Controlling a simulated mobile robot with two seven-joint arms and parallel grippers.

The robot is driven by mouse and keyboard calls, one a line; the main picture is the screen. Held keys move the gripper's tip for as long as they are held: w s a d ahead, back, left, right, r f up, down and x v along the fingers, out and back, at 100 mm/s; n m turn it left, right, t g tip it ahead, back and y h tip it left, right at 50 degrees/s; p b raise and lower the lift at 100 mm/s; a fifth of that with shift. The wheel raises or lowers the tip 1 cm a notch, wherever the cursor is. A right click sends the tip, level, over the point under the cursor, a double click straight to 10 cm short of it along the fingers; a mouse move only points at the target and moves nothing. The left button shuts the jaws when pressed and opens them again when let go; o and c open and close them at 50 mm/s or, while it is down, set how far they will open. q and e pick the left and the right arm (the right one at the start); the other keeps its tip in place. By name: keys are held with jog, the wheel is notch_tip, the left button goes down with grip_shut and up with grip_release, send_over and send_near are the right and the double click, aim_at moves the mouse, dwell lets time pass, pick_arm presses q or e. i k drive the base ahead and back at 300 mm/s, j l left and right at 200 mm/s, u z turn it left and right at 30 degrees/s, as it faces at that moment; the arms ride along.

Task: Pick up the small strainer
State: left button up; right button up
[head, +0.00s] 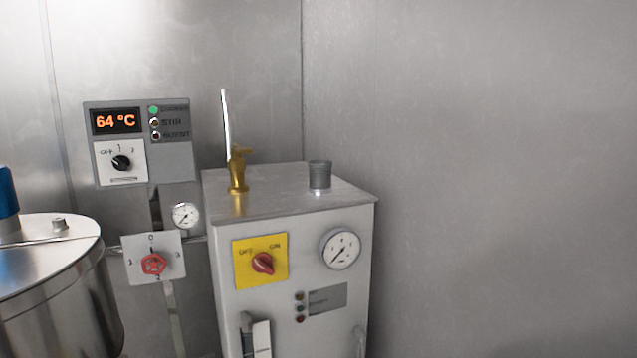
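I cannot make out a small strainer for certain in the head view. A small dark grey cylinder (320,175) stands upright on the top of the light grey machine. I cannot tell what it is. Neither my left nor my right gripper is in view.
The boxy machine (310,225) has a brass tap (238,172) on top and a red knob (262,263) in front. A control panel reading 64 °C (116,121) is at left, above a red valve wheel (153,264). A steel vessel (50,290) fills the lower left. Bare wall lies right.

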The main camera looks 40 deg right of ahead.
aim_at(320, 170)
jog(key=j+z, duration=0.35)
jog(key=k+j+z, duration=0.1)
jog(key=j+z, duration=0.25)
jog(key=k+j+z, duration=0.1)
jog(key=j+z, duration=0.2)
